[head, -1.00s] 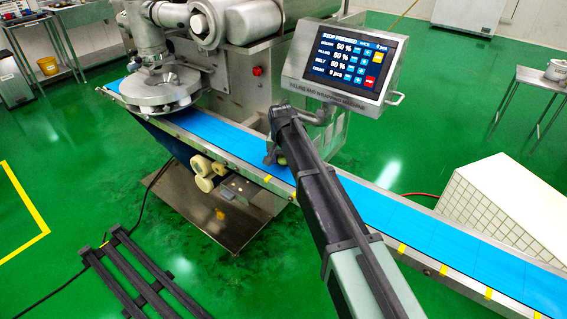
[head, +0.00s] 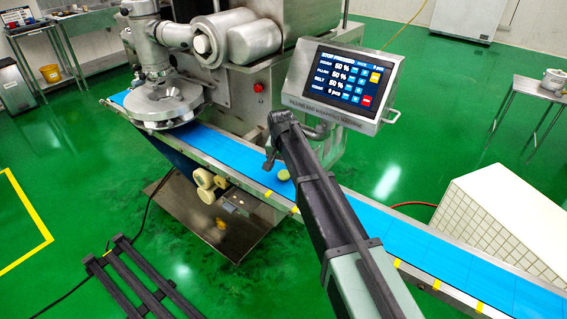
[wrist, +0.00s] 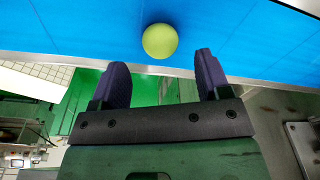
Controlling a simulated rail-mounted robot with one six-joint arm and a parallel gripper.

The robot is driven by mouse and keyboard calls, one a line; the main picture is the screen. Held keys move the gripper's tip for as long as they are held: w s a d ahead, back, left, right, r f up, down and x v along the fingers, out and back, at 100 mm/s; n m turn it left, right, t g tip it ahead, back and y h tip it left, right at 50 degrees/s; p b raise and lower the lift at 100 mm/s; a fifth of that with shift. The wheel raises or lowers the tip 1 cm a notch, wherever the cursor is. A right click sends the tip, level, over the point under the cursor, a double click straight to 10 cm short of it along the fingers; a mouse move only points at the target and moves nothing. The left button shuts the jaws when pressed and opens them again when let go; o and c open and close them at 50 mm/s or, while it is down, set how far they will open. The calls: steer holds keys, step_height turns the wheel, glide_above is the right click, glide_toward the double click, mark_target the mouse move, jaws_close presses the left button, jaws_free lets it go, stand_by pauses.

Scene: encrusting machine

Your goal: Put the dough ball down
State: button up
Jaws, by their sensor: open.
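The yellow-green dough ball (head: 283,175) rests on the blue conveyor belt (head: 235,155), near its front edge. In the wrist view the dough ball (wrist: 160,41) lies just beyond the fingertips and between their lines, with blue belt around most of it. My gripper (wrist: 161,62) is open and empty, with a clear gap between its two dark fingers. In the head view my gripper (head: 268,166) is small and partly hidden by my arm, just left of the ball.
The control screen (head: 342,75) stands right behind my arm. The round machine head (head: 165,95) is over the belt's left part. A white tiled block (head: 505,215) stands behind the belt at right. The visible belt on both sides of the ball is otherwise clear.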

mark_target(282, 177)
step_height(282, 177, up, 7)
steer(key=p, duration=0.5)
steer(key=shift+s, duration=0.4)
